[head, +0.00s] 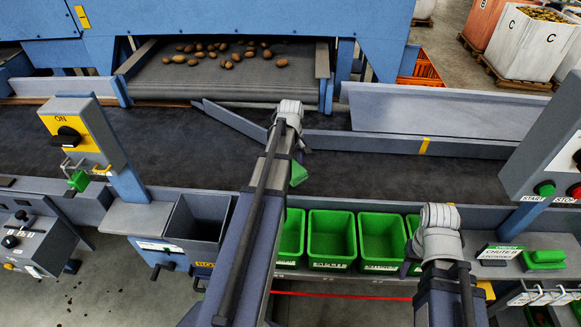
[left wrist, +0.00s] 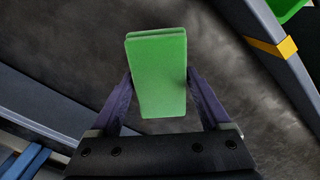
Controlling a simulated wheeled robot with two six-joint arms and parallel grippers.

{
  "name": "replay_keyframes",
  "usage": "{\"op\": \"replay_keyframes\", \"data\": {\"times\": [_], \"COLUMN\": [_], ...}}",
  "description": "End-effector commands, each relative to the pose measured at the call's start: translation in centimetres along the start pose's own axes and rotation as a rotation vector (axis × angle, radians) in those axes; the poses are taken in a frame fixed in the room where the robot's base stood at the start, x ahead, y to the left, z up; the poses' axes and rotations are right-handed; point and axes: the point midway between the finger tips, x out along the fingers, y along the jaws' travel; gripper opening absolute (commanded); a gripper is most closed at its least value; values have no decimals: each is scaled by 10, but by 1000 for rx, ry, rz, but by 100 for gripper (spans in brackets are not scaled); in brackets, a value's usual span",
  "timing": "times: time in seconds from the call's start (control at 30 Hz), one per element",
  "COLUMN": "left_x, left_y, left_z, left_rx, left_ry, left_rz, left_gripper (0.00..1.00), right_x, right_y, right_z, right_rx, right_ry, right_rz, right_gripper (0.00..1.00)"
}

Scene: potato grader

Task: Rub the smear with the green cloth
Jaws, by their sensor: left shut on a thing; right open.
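The green cloth (left wrist: 158,75) is a folded pad held between the two fingers of my left gripper (left wrist: 159,82), shut on it. In the head view a corner of the cloth (head: 298,174) shows beside my left arm, over the dark belt (head: 200,150); the left fingers are hidden behind the arm there. I cannot tell whether the cloth touches the belt. I cannot make out the smear clearly in either view. My right gripper (head: 437,238) is open at the front, near the green bins, its fingers mostly hidden by the wrist.
Several green bins (head: 331,238) and a grey bin (head: 198,219) stand along the front. A grey diverter bar (head: 237,121) and a long rail (head: 400,145) border the belt's far side. Control boxes stand left (head: 78,130) and right (head: 549,155). Potatoes (head: 228,55) lie on the upper conveyor.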

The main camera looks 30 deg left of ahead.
Motion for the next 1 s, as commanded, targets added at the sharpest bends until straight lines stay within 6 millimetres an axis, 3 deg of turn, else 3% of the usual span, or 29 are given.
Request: {"op": "replay_keyframes", "data": {"times": [0.03,0.47,0.8,1.0], "left_x": [-7,-10,-38,-36], "left_y": [0,0,0,0], "left_z": [0,0,0,0], "left_rx": [0,0,0,0], "left_ry": [0,0,0,0], "left_rz": [0,0,0,0], "left_gripper": [36,36,36,36], "right_x": [-7,-10,-37,-36], "right_y": [1,1,4,3], "right_z": [0,1,2,2], "right_rx": [0,0,0,0], "right_ry": [0,0,0,0], "right_rz": [0,0,0,0], "right_gripper": [50,50,50,50]}}
